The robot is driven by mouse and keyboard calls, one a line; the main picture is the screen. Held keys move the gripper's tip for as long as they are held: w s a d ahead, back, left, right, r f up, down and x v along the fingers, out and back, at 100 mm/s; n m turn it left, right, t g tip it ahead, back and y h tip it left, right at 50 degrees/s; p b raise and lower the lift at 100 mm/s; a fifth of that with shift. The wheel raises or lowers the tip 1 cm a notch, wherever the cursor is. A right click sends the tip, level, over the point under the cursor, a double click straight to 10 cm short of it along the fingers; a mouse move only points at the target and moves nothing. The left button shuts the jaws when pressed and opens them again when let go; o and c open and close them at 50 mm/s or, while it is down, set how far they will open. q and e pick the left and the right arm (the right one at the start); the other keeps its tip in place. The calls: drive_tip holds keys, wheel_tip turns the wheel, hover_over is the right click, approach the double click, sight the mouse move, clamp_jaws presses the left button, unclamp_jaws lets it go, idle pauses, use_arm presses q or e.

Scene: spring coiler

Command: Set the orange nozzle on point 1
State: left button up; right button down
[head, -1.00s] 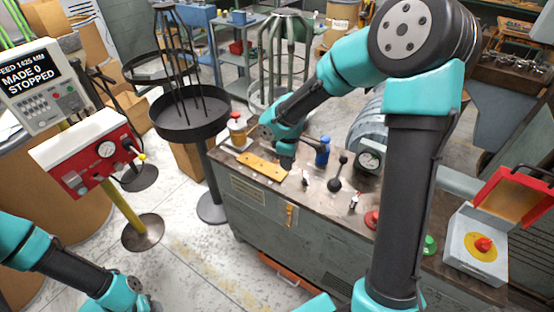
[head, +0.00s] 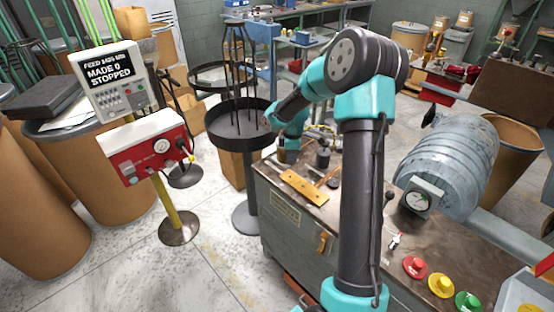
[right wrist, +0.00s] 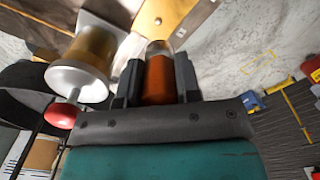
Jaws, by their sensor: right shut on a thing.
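My right gripper (right wrist: 158,82) is shut on the orange nozzle (right wrist: 159,78), an orange cylinder with a pale rounded end between the two dark fingers in the right wrist view. In the head view my right gripper (head: 285,153) is over the far left end of the workbench, and the nozzle cannot be made out there. I cannot make out a mark for point 1. My left gripper is not in view.
An amber pot (right wrist: 88,58) with a white rim and red knob is close to the left finger. A yellow-brown plate (head: 303,187) lies on the workbench (head: 345,222). A black round tray stand (head: 237,142) is beside the bench.

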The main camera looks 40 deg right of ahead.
sight(290, 175)
drive_tip(key=shift+w, duration=0.15)
drive_tip(key=shift+f, duration=0.2)
drive_tip(key=shift+f, duration=2.9)
drive_tip(key=shift+f, duration=0.6)
drive_tip(key=c, duration=0.7)
unclamp_jaws()
drive_tip(key=shift+c, duration=0.2)
drive_tip(key=shift+r, duration=0.1)
wheel_tip(290, 175, up, 17)
drive_tip(key=shift+r, duration=0.1)
